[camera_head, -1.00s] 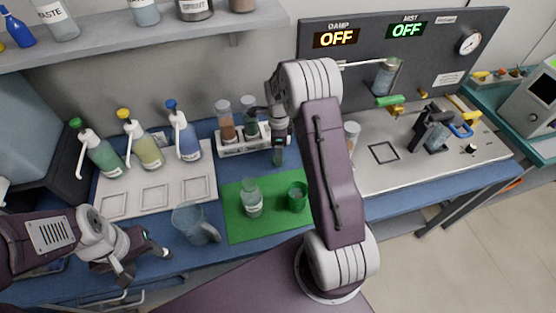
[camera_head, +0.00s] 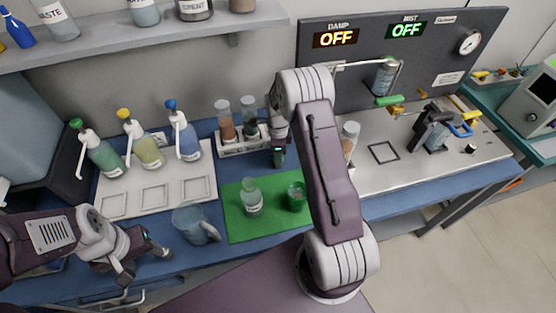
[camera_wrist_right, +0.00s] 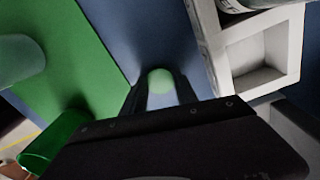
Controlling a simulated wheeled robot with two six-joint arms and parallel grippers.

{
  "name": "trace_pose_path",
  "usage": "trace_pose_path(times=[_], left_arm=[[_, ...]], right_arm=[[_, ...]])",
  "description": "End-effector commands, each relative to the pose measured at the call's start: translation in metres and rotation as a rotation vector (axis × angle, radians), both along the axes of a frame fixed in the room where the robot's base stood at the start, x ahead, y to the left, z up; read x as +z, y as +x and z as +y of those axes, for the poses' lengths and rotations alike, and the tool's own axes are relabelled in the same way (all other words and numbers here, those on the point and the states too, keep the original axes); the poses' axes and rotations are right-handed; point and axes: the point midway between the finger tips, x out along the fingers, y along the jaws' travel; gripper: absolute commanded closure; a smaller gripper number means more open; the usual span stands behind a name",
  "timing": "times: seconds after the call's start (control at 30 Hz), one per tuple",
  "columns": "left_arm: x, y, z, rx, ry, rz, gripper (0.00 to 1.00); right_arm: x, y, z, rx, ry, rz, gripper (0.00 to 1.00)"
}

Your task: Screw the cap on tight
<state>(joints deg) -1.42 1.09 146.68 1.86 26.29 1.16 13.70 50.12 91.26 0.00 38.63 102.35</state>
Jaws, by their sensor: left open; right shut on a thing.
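A clear labelled bottle (camera_head: 251,198) stands upright on the green mat (camera_head: 238,228). A green cup (camera_head: 297,197) stands to its right, and its rim shows at the lower left of the right wrist view (camera_wrist_right: 50,142). My right gripper (camera_head: 278,160) is behind the mat, beside the tube rack and apart from the bottle. In the right wrist view, its fingers (camera_wrist_right: 160,88) are shut on a small pale piece with a rounded greenish top (camera_wrist_right: 160,80). I cannot tell whether this is the cap. My left gripper (camera_head: 146,264) is open and empty at the front left.
A clear beaker (camera_head: 190,224) stands left of the mat. A white tube rack (camera_head: 232,150) with tubes is left of my right gripper. My right arm hides part of the bench.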

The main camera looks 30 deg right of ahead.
Motion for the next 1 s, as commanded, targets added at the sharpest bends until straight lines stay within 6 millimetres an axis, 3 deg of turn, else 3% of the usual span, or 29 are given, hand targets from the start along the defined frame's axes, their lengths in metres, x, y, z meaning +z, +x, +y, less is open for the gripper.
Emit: trace_pose_path(times=[0.27,0.37,0.53,1.0], left_arm=[[0.000,0.000,0.000,0.000,0.000,0.000,0.44],[0.000,0.000,0.000,0.000,0.000,0.000,0.44],[-0.001,0.000,0.000,0.000,0.000,0.000,0.44],[-0.006,0.000,0.000,0.000,0.000,0.000,0.44]], right_arm=[[0.004,0.000,0.000,0.000,-0.001,-0.002,1.00],[0.012,0.001,0.000,0.000,0.000,-0.002,1.00],[0.043,0.001,0.000,0.000,-0.001,-0.005,1.00],[0.100,-0.071,-0.069,-0.004,0.000,-0.001,1.00]])
